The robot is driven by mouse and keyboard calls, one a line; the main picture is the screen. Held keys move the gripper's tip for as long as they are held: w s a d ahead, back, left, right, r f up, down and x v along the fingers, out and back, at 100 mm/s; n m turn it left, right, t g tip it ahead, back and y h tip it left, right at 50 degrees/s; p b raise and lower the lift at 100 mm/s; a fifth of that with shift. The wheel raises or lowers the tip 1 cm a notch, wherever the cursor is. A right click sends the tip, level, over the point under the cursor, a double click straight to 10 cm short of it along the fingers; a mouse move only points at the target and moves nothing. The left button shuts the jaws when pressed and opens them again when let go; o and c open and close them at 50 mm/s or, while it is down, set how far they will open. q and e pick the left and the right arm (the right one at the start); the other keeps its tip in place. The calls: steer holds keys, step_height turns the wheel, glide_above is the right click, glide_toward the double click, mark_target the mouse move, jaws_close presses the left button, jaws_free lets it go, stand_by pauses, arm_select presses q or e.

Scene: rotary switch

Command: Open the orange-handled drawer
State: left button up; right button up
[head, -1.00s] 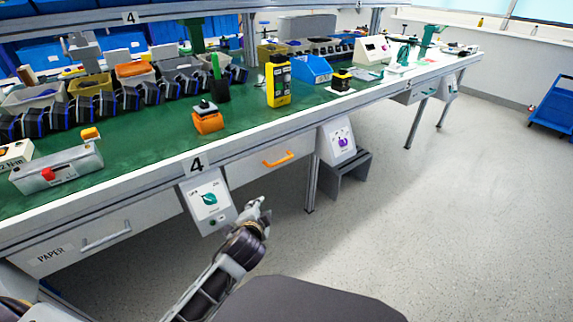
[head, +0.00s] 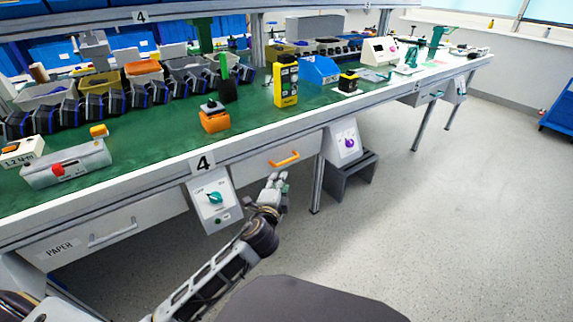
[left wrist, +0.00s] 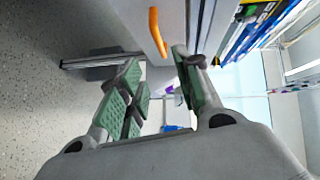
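The orange handle (head: 284,159) sits on the front of a white drawer (head: 252,170) under the green-topped bench, and the drawer looks shut. In the left wrist view the orange handle (left wrist: 157,32) shows ahead, beyond the fingertips and apart from them. My left gripper (head: 276,180) is just below and in front of the handle in the head view. In the left wrist view my left gripper (left wrist: 160,75) has its green-padded fingers spread apart with nothing between them. My right gripper is not in view.
A switch box with a teal knob (head: 215,199) hangs left of the drawer. A box with a purple knob (head: 349,143) is to the right, by a grey step stool (head: 346,178). A bench leg (head: 318,185) stands beside the drawer. Open floor lies to the right.

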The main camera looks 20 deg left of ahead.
arm_select(q)
steer(key=w+a+f+b, duration=0.1)
steer(key=w+b, duration=0.3)
steer(key=w, duration=0.9)
steer(key=shift+w+a+f+b, duration=0.15)
steer(key=shift+a+f+b, duration=0.15)
steer(key=shift+f, duration=0.2)
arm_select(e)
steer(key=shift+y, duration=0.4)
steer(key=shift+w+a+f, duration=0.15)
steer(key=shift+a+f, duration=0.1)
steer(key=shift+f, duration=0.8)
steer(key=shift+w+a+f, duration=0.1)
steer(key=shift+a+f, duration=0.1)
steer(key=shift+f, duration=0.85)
arm_select(q)
jaws_close()
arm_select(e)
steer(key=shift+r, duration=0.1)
